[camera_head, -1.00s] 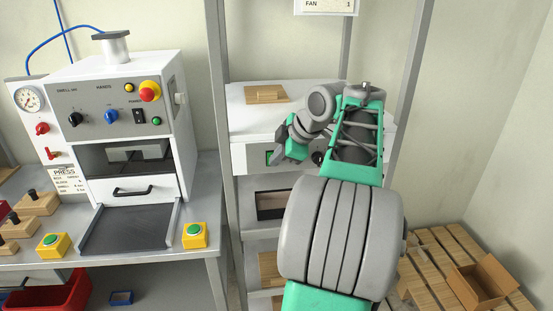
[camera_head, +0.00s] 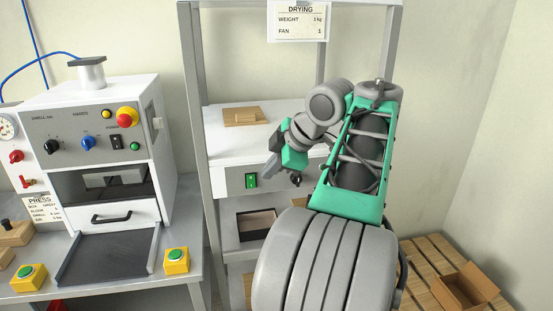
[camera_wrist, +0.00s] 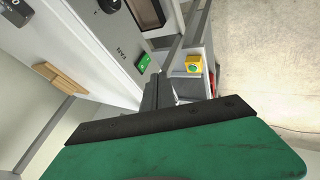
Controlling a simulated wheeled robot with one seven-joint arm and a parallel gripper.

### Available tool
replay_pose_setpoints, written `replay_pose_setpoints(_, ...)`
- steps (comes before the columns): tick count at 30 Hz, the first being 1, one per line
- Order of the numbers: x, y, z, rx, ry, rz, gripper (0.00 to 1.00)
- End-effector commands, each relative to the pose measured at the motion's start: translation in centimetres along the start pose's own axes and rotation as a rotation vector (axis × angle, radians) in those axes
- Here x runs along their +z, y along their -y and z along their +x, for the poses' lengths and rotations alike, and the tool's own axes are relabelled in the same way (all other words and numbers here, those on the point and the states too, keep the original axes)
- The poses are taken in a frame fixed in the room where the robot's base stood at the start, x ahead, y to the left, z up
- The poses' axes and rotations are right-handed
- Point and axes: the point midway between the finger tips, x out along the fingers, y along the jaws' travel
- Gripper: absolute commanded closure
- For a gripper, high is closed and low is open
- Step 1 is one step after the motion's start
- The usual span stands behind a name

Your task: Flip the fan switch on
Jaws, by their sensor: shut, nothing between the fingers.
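The green fan switch (camera_head: 251,181) is on the grey front panel of the white drying unit (camera_head: 225,180). It shows as a green rectangle beside the word FAN in the wrist view (camera_wrist: 143,64). Whether it is on or off is too small to tell. My gripper (camera_head: 268,170) is shut and empty, a little up and right of the switch in the head view. In the wrist view the closed fingers (camera_wrist: 158,88) end close beside the switch. I cannot tell whether they touch the panel.
A brown flat box piece (camera_head: 244,116) lies on the unit. The rack's grey post (camera_head: 190,90) stands left of the switch. The press (camera_head: 90,130) is further left, with yellow button boxes (camera_head: 177,260).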

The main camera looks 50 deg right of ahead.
Motion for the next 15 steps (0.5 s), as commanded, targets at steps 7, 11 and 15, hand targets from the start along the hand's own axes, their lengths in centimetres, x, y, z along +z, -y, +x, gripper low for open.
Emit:
replay_pose_setpoints(7,0.0,-0.2,-2.9,0.000,0.001,0.001,1.00)
replay_pose_setpoints(11,0.1,-0.1,-2.9,-0.001,0.001,0.002,1.00)
replay_pose_setpoints(15,0.1,-0.1,-2.9,0.000,0.001,0.002,1.00)
